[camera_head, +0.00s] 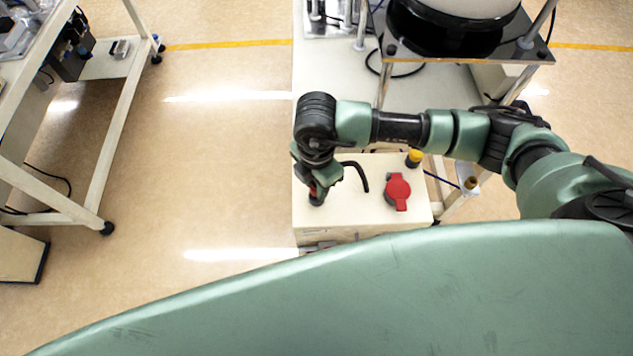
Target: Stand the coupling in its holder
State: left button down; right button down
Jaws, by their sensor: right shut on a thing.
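My right arm reaches in from the right over the pale box top, and its gripper (315,194) points down at the left part of that top. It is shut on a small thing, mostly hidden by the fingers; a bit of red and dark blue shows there. I cannot tell for certain that this is the coupling, nor whether it touches the surface. A red part with a round body (397,190) lies to the right of the gripper, apart from it. I cannot make out the holder for certain. My left gripper is out of view.
The pale box top (345,222) carries a yellow-capped dark piece (414,157) near its back right corner. A bowl feeder (455,25) on a metal stand is behind. A white-framed bench (110,150) stands at the left. The floor between is clear.

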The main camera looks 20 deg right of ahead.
jog(key=shift+f+b, duration=0.65)
jog(key=shift+f, duration=0.2)
dwell(0.3)
jog(key=c, duration=1)
grip_release()
jog(key=shift+c, duration=0.2)
jog(key=shift+o, duration=1)
jog(key=shift+r, duration=0.15)
jog(key=shift+r+p, duration=2.7)
jog(key=shift+r, duration=0.8)
